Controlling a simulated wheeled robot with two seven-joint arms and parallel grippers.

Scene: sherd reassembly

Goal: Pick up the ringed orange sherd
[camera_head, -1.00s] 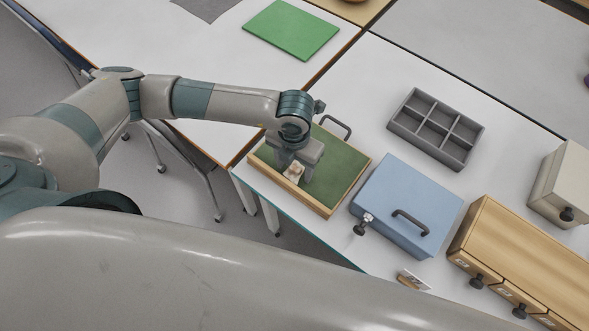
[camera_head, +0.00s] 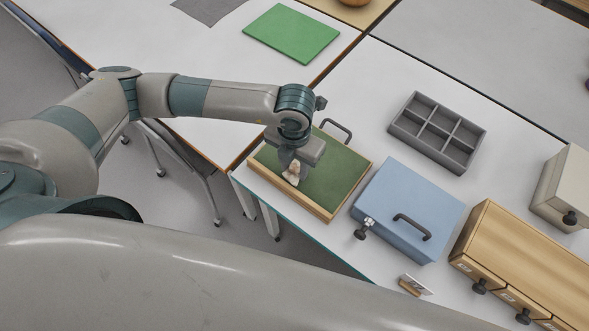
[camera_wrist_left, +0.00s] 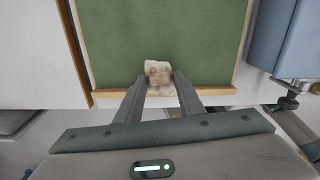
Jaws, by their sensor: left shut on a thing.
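A small pale beige sherd (camera_head: 292,176) with brownish patches shows under my left gripper (camera_head: 294,170), over the green-lined wooden tray (camera_head: 345,170). No clear orange colour or ring can be made out on it. In the left wrist view the sherd (camera_wrist_left: 158,70) sits between the fingertips of my left gripper (camera_wrist_left: 160,80), which is shut on it. Part of the sherd is hidden by the fingers. Whether it touches the tray's green surface is hard to tell. My right gripper is not in view.
A blue box (camera_head: 405,205) with a dark handle stands right of the tray. Behind it is a grey compartment tray (camera_head: 437,132). A wooden drawer unit (camera_head: 525,255) and a small label stand (camera_head: 414,285) are at the right front. A green mat (camera_head: 290,32) lies at the back.

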